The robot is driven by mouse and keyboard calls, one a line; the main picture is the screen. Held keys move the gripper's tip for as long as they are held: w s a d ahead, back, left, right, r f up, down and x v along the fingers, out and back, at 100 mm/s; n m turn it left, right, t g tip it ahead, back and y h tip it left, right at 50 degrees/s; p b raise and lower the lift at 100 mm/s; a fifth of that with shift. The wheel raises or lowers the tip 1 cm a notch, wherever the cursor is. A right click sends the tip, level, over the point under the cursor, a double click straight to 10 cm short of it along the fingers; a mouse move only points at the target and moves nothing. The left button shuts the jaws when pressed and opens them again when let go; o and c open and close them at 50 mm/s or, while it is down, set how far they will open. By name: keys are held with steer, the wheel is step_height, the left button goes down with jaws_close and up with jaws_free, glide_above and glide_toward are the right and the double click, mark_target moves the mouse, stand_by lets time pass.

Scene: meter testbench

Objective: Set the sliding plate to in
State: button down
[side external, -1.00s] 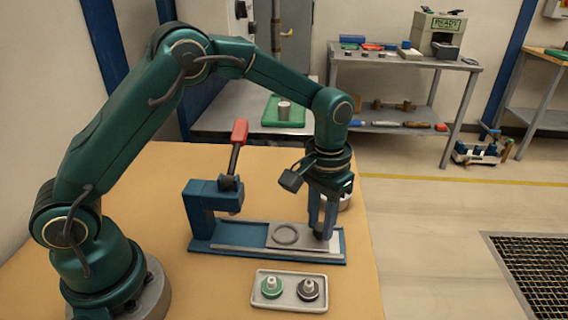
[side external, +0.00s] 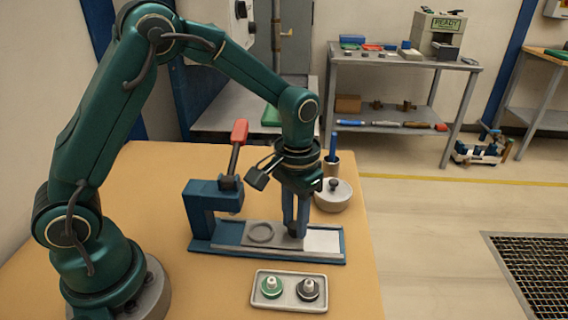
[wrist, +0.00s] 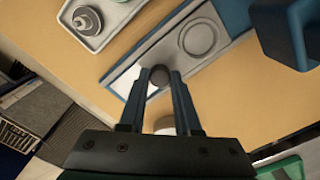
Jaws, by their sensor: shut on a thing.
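The grey sliding plate (side external: 258,233), with a round ring recess on it, sits on the blue fixture base (side external: 203,248). It stands about mid-track, with a bare light strip of the track (side external: 322,241) showing to its right. My gripper (side external: 295,232) points down and is shut on the dark round knob at the plate's right end. In the wrist view my gripper's fingers (wrist: 160,78) close around the knob (wrist: 158,76), and the plate's ring (wrist: 199,38) lies beyond them. The blue clamp frame (side external: 203,203) with a raised red-handled lever (side external: 239,134) stands at the track's left end.
A light tray (side external: 288,305) with a green-based part (side external: 271,287) and a dark-based part (side external: 308,290) lies in front of the fixture. A round lidded pot (side external: 333,198) stands behind my gripper, near a holder with a blue-handled tool (side external: 333,150). The bench (side external: 190,285) is clear at front left.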

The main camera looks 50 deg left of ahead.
steer(key=shift+a+r, duration=0.1)
steer(key=c, duration=0.6)
jaws_free()
steer(key=shift+s, duration=0.1)
steer(key=shift+r, duration=2.55)
